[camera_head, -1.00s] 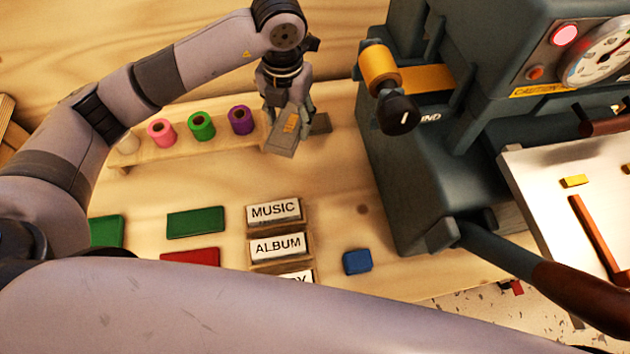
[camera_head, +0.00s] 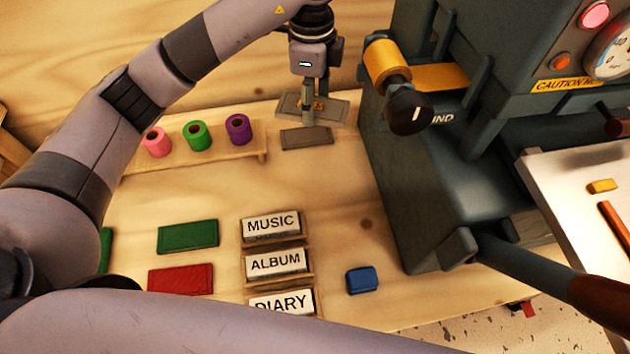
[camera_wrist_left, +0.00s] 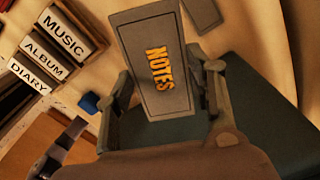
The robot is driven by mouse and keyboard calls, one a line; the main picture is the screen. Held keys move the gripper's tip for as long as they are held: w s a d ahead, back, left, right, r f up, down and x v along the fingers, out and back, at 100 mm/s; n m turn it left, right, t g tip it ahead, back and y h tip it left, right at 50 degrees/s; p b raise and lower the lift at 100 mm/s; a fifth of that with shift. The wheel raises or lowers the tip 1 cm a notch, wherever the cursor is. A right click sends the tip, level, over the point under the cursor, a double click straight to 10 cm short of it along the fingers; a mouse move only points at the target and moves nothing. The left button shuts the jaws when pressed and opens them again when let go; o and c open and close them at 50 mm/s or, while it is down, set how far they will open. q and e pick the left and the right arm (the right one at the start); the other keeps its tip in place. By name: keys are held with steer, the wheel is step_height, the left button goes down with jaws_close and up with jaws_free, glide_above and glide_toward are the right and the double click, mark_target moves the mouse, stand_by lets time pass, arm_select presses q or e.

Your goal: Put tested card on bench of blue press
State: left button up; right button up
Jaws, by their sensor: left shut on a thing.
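My left gripper (camera_head: 308,112) is shut on a grey card with yellow lettering (camera_head: 333,107), above the back of the wooden bench (camera_head: 335,190). In the left wrist view the card (camera_wrist_left: 140,38) reads NOTES and sits between the two fingers (camera_wrist_left: 168,78). A second, plain grey card (camera_head: 306,138) lies on the bench just in front of the held one; a grey piece also shows in the left wrist view (camera_wrist_left: 203,12). The dark blue-grey press (camera_head: 410,205) stands right of my left gripper. My right gripper is out of view.
A wooden rack holds pink, green and purple rolls (camera_head: 238,128). Green (camera_head: 188,236) and red (camera_head: 181,279) cards, a blue block (camera_head: 361,280) and MUSIC, ALBUM and DIARY blocks (camera_head: 275,264) are in front. A lever (camera_head: 535,262) juts from the press. Bench between rack and blocks is clear.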

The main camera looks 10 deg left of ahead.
arm_select(q)
steer(key=b, duration=0.1)
glide_above(313, 169)
step_height(313, 169, down, 14)
step_height(313, 169, down, 5)
steer(key=shift+f, duration=0.1)
steer(key=shift+f, duration=0.15)
steer(key=o, duration=1.2)
steer(key=shift+c, duration=0.2)
